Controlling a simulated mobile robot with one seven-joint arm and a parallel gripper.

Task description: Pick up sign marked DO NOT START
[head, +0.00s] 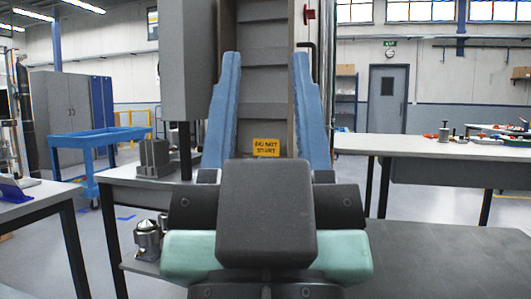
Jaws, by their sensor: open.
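The yellow sign marked DO NOT START (266,147) shows near the middle of the head view, low against a tall grey panelled machine front. It faces me and looks upright; what holds it up cannot be made out. My gripper (266,58) is seen from behind, with its two long blue fingers spread wide on either side of the sign in the picture. Nothing is between the fingertips, and the gripper does not appear to touch the sign. My dark wrist block sits just below the sign in the picture and hides what is under it.
A grey table (430,146) with small parts stands at right. A dark worktop (450,262) lies in front of it. At left are a bench holding a grey metal block (154,158), a blue cart (92,137) and cabinets (65,105). Metal fittings (147,240) sit lower left.

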